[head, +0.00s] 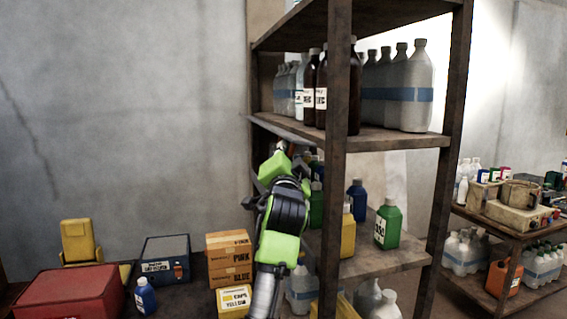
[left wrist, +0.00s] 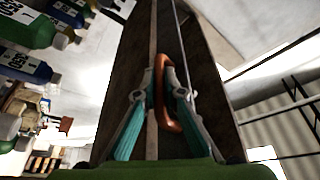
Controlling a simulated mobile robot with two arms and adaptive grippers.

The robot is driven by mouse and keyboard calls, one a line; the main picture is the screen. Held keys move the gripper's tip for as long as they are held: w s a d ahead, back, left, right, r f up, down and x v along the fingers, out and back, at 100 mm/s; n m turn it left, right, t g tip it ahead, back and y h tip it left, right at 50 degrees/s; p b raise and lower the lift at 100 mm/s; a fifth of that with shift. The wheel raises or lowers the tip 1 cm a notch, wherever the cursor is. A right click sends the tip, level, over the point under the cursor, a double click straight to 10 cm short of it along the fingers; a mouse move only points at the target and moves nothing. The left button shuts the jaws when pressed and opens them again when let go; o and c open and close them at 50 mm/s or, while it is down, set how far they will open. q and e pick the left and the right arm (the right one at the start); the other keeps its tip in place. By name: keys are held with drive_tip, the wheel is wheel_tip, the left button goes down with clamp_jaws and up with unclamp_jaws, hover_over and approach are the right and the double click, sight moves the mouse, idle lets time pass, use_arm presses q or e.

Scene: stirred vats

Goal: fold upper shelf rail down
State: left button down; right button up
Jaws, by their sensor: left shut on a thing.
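My left gripper (head: 287,148) is raised at the left edge of the upper loaded shelf (head: 395,140). A grey strip that looks like the upper shelf rail (head: 280,128) runs along that edge, close above the gripper. In the left wrist view, the fingers of the left gripper (left wrist: 168,90) are shut on an orange-brown handle (left wrist: 163,72), one finger on each side. The handle sits against a long brown board with thin lines along it. Whether the rail is up or folded is hard to tell. My right gripper is not in view.
Brown bottles (head: 355,92) and clear bottles (head: 416,90) stand on the upper shelf. Green jugs (head: 387,225) and others stand on the shelf below, close to my arm. Boxes (head: 229,258) and a red case (head: 72,297) lie at lower left. The wall side at upper left is free.

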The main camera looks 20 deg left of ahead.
use_arm(q)
drive_tip(key=shift+w+d+f+n+y+b, duration=0.1)
drive_tip(key=shift+f+n+y+b, duration=0.15)
drive_tip(key=shift+n+b, duration=0.3)
drive_tip(key=shift+w+d+f+n+y+b, duration=0.1)
drive_tip(key=shift+n+y+b, duration=0.25)
drive_tip(key=shift+n+b, duration=0.2)
drive_tip(key=shift+s, duration=0.1)
drive_tip(key=c, duration=2.4)
unclamp_jaws()
drive_tip(key=shift+v, duration=3.7)
drive_tip(key=shift+f, duration=0.1)
